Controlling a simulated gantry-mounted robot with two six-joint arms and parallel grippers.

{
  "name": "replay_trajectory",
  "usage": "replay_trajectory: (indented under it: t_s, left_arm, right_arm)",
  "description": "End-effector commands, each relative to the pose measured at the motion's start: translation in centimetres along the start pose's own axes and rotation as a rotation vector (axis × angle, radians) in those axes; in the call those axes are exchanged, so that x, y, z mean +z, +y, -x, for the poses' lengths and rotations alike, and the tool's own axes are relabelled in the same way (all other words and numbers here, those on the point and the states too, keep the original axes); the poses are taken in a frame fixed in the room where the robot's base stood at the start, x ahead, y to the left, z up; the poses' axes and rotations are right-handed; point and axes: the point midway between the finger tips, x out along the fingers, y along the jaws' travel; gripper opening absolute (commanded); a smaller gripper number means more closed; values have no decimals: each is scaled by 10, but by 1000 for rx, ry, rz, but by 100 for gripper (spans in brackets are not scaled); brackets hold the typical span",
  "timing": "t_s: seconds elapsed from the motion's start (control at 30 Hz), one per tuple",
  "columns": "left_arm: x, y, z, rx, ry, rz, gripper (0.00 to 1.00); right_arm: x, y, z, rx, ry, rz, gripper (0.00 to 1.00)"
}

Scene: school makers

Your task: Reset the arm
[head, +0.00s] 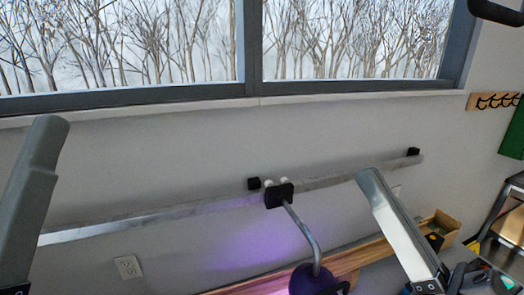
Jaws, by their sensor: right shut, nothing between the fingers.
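My right arm's silver link (395,225) slants down at the right of the head view. Below it, at the bottom right, is my dark right gripper (468,277), partly cut off by the lower edge. It is shut, and I see nothing held in it. My left arm's grey link (32,195) stands at the far left. The left gripper is outside the picture.
A metal rail (150,218) crosses the wall under the window (250,95). A bent metal tube (302,230) leads from it to a purple rounded object (312,280). A wooden plank (365,255), an open box (442,229) and a hook board (492,101) are at right.

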Motion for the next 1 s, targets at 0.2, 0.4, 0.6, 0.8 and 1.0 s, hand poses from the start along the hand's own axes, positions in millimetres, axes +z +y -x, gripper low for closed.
replay_trajectory:
  t_s: [0.2,0.4,0.6,0.8,1.0]
  left_arm:
    - [0,0,0,0,0,0,93]
    - [-62,0,-66,0,2,0,93]
    - [-102,0,-110,0,1,0,93]
    - [-108,0,-118,0,0,0,93]
    - [-106,0,-115,0,-1,0,93]
  right_arm:
    - [-106,6,21,271,239,513,0]
    - [-171,-8,-35,282,220,544,0]
    - [-217,-20,-71,282,218,542,0]
    - [-224,-22,-77,282,217,541,0]
    - [-222,-22,-76,282,217,541,0]
